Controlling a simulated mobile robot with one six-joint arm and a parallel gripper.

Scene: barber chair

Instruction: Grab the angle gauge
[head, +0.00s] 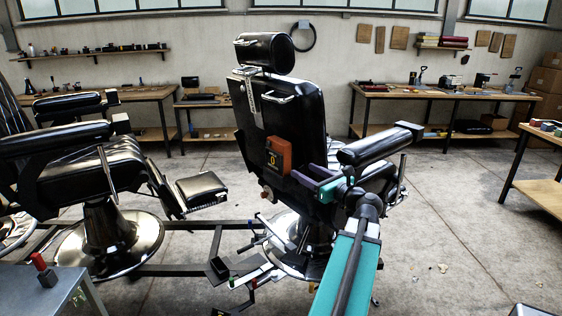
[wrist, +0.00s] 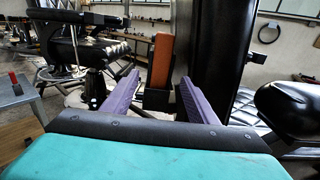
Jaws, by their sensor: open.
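The angle gauge, which I take to be the orange and black block with a yellow mark (head: 279,155), sits against the back of the black barber chair (head: 310,115). In the wrist view the gauge (wrist: 162,62) stands upright, orange above and black below, beside the dark chair back. My gripper (head: 306,178) is at the chair back, just right of and below the gauge in the head view. In the wrist view its two purple fingers (wrist: 158,80) are apart, with the gauge showing between and beyond them. No contact is visible, and the remaining gap is hard to judge.
A silver ruler-like strip (head: 248,97) hangs higher on the chair back. The chair's armrest (head: 378,146) is close to my arm on the right. A second barber chair (head: 85,170) stands left. Loose tools lie around the chair base. Open floor (head: 450,210) lies right.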

